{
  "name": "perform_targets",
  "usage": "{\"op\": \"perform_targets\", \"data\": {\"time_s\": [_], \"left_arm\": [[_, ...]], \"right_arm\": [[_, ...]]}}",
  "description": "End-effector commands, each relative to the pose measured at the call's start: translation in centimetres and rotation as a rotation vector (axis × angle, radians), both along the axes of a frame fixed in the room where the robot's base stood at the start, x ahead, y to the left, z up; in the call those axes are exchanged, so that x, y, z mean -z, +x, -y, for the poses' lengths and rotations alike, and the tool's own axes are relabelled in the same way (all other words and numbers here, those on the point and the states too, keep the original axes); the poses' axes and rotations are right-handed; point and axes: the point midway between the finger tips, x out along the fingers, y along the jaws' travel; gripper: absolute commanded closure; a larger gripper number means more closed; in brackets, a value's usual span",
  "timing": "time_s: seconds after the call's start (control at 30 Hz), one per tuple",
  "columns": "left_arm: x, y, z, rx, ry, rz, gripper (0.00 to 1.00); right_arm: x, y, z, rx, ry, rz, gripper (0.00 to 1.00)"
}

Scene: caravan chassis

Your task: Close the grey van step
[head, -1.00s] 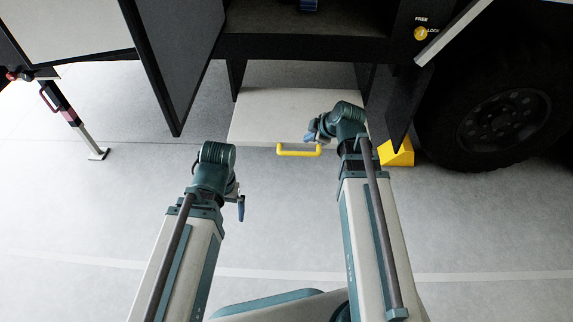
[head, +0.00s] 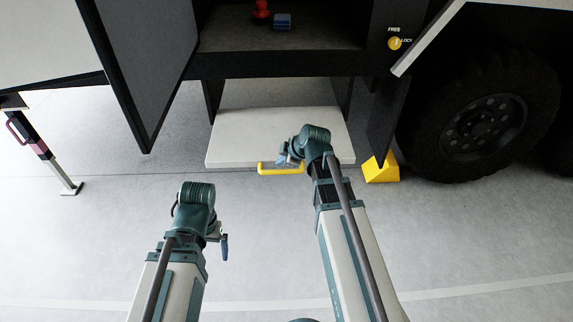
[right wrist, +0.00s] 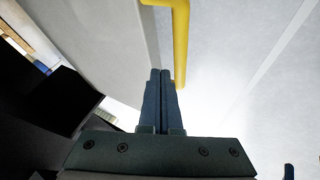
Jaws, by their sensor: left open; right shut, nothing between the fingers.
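The grey van step (head: 262,122) is a pale flat board pulled out below the van's doorway, with a yellow handle (head: 272,169) on its front edge. In the right wrist view the step (right wrist: 105,45) lies left of the yellow handle (right wrist: 181,45). My left gripper (head: 223,246) is open and empty, in front of the step over the floor.
A dark door panel (head: 150,60) hangs open at the left. A yellow wheel chock (head: 381,169) and a large tyre (head: 480,120) stand at the right. A support leg (head: 45,155) stands at the far left. The floor in front is clear.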

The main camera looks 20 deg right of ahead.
Motion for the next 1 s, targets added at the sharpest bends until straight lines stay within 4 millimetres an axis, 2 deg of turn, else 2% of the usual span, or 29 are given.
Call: {"op": "perform_targets", "data": {"time_s": [0.03,0.17,0.67,0.77,0.87,1.0], "left_arm": [[1.3,0.0,0.0,0.001,-0.001,0.0,0.0],[2.0,0.0,0.1,0.003,-0.002,0.0,0.0],[2.0,0.0,0.1,0.004,-0.003,-0.001,0.0],[2.0,0.0,0.1,0.004,-0.003,-0.001,0.0],[2.0,0.0,0.1,0.004,-0.003,-0.001,0.0],[2.0,0.0,0.1,0.004,-0.003,-0.001,0.0]], "right_arm": [[1.3,0.6,-0.2,0.0,0.0,0.0,1.0],[2.0,1.3,-0.5,0.0,0.0,0.0,1.0],[2.0,2.0,-0.4,0.001,0.001,0.0,1.0],[2.0,3.4,0.0,0.002,0.0,0.002,1.0],[2.0,5.7,0.6,0.002,0.0,0.002,1.0],[2.0,10.0,1.9,0.003,-0.001,0.003,1.0]]}}
